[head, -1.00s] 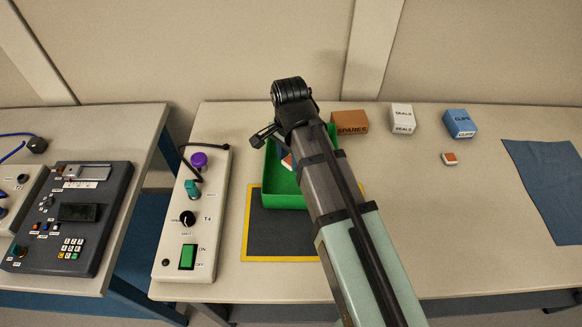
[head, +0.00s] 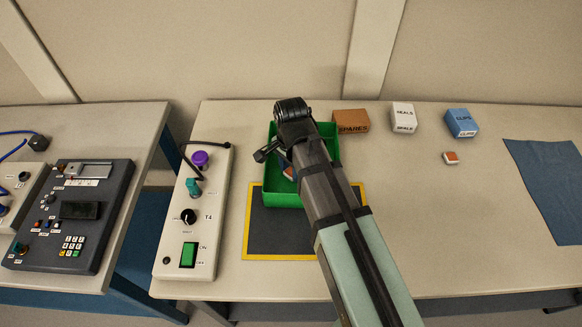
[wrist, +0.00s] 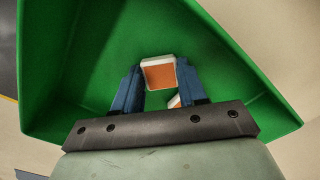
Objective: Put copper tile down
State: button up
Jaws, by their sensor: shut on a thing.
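My gripper (wrist: 159,68) is inside the green tray (wrist: 75,70), its blue fingers shut on a copper tile (wrist: 160,75) with a pale rim. A second copper-coloured piece (wrist: 174,102) shows partly below it in the wrist view, mostly hidden by the right finger and palm. In the head view the green tray (head: 270,195) is partly covered by my arm, and a bit of orange and white tile (head: 289,174) shows beside the gripper. I cannot tell whether the held tile touches the tray floor.
The tray stands partly on a dark mat with a yellow border (head: 285,258). A white switch panel (head: 215,255) is to its left. Boxes for spares (head: 350,121), seals (head: 403,117) and clips (head: 461,123) stand behind. Another small tile (head: 451,158) and a blue cloth (head: 548,185) lie right.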

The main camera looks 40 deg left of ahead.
aim_at(291, 173)
jog(key=o, duration=1)
notch_tip(291, 173, up, 12)
jog(key=shift+r, duration=0.1)
dwell(0.4)
jog(key=shift+o, duration=0.6)
